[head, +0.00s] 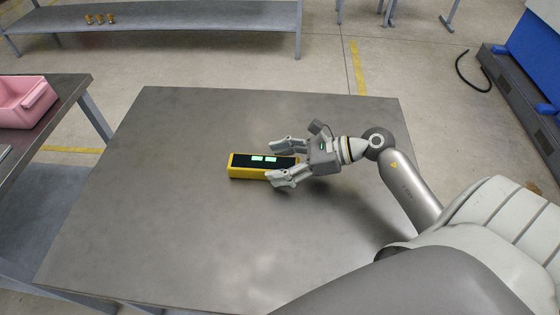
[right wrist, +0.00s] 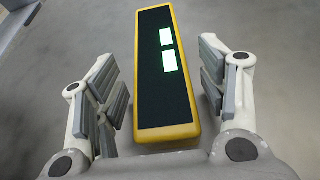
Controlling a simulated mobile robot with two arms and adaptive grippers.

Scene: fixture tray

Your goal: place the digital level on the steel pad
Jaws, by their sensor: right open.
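The digital level (head: 243,168) is a yellow bar with a black face and two lit green displays. It lies on the grey metal table, and it fills the middle of the right wrist view (right wrist: 163,90). My right gripper (head: 274,163) is open, with one finger on each long side of the level's right end. In the right wrist view the fingers (right wrist: 158,85) stand apart, with visible gaps between the pads and the level. I cannot make out a separate steel pad apart from the metal tabletop. My left gripper is out of view.
The metal tabletop (head: 160,215) is otherwise clear, with wide free room left of and in front of the level. A pink bin (head: 22,100) stands on a side table at the left. Small brass-coloured parts (head: 100,19) sit on a far bench.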

